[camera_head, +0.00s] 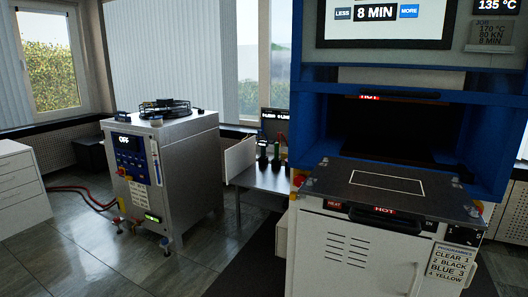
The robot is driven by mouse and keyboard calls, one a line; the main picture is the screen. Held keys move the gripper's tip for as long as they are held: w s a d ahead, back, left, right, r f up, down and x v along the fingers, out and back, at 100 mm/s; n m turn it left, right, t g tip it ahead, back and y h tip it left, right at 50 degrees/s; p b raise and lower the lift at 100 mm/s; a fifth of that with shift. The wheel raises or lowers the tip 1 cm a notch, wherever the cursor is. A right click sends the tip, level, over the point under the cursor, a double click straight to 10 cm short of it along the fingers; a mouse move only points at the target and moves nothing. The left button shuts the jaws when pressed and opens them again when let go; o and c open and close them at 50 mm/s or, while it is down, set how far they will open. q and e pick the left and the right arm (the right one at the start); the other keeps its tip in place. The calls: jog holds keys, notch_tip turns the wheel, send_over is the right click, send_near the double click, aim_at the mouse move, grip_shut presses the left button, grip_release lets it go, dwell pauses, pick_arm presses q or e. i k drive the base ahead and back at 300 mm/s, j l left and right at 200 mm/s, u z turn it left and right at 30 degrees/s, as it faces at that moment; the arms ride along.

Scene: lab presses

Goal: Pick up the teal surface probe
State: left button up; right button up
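I cannot make out a teal surface probe for certain. Several small dark upright items (262,158) stand on a low side table (262,184) in the middle of the view, some with greenish parts, too small to tell apart. A small dark display (273,126) with white characters stands behind them. Neither of my grippers is in view.
A blue press (309,115) with a dark flat plate (342,172) and HOT labels stands at the right. A grey metal unit (187,170) stands left of the side table, with red hoses (78,193) on the floor. Tiled floor (100,262) is open at the front left.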

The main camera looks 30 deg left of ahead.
aim_at(263, 144)
jog(key=i+j+u, duration=0.5)
jog(key=j, duration=0.2)
jog(key=i+j+u, duration=0.15)
jog(key=u, duration=0.2)
jog(key=i+j+u, duration=0.2)
jog(key=u, duration=0.15)
jog(key=i+j+u, duration=0.55)
jog(key=i, duration=0.3)
jog(key=i+u, duration=0.3)
jog(key=i, duration=0.3)
jog(key=i+z, duration=0.35)
jog(key=i, duration=0.25)
jog(key=i+j+z, duration=0.35)
jog(key=i, duration=0.2)
jog(key=i+z, duration=0.2)
jog(key=z, duration=0.25)
jog(key=i+z, duration=0.15)
jog(key=z, duration=0.35)
jog(key=i+j+z, duration=0.15)
jog(key=z, duration=0.3)
jog(key=i+z, duration=0.15)
jog(key=z, duration=0.25)
jog(key=i+j+z, duration=0.15)
jog(key=z, duration=0.3)
jog(key=i+j+z, duration=0.15)
jog(key=z, duration=0.25)
